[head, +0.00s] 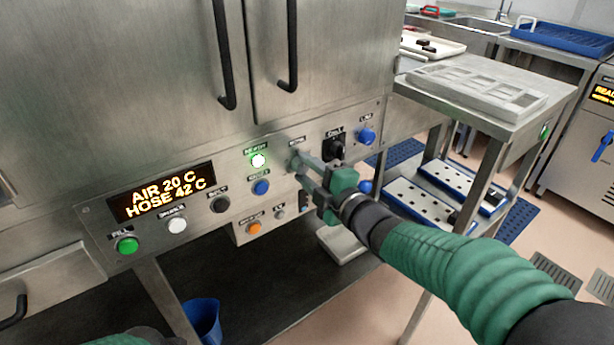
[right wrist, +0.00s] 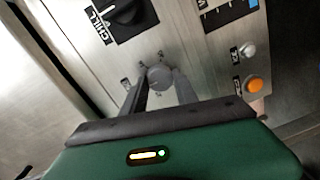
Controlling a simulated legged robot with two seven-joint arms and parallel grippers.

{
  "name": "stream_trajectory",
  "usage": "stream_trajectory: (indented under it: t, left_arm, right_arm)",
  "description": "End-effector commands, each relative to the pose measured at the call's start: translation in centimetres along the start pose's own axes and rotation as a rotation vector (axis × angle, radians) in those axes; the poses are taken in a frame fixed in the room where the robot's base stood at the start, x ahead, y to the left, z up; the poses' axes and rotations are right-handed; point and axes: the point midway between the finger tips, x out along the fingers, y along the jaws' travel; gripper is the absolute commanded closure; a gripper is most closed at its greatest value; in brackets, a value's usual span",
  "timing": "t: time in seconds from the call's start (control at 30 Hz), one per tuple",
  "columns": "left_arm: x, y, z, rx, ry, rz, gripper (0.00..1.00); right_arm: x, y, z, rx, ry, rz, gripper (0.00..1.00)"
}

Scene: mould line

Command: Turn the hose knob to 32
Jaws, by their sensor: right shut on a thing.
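The display (head: 164,192) on the steel front panel reads AIR 20 C and HOSE 42 C. A round grey knob (right wrist: 158,77) sits on the panel between the fingers of my right gripper (right wrist: 162,92). In the head view, my right gripper (head: 301,166) is shut on this knob, with its fingers reaching in from the right and hiding most of it. The small label above the knob is too blurred to read. My left gripper is out of view; only a bit of green sleeve shows at the bottom left.
A black CHILL knob (head: 334,148) and a blue knob (head: 366,136) sit close to the right of the grip. A steel side table (head: 545,105) stands at the right.

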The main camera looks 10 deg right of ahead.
Motion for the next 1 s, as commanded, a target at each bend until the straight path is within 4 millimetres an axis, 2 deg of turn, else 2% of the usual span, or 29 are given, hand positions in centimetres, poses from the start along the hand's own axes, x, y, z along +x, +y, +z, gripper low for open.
stream_trajectory:
  t: [0.03,0.53,0.57,0.7,1.0]
  left_arm:
    - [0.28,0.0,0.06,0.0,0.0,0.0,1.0]
    - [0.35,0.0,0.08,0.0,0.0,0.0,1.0]
    - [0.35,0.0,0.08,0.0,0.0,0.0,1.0]
    - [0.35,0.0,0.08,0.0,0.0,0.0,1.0]
    - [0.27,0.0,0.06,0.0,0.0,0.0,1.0]
  right_arm:
    - [0.0,-0.78,-0.02,-0.008,0.0,-0.013,1.0]
    - [0.0,-0.78,-0.07,-0.024,-0.001,-0.015,1.0]
    - [0.0,-0.78,-0.06,-0.024,-0.001,-0.016,0.61]
    - [0.0,-0.62,-0.06,-0.024,-0.001,-0.012,0.43]
    - [-0.12,-0.24,-0.05,-0.024,-0.001,-0.004,0.43]
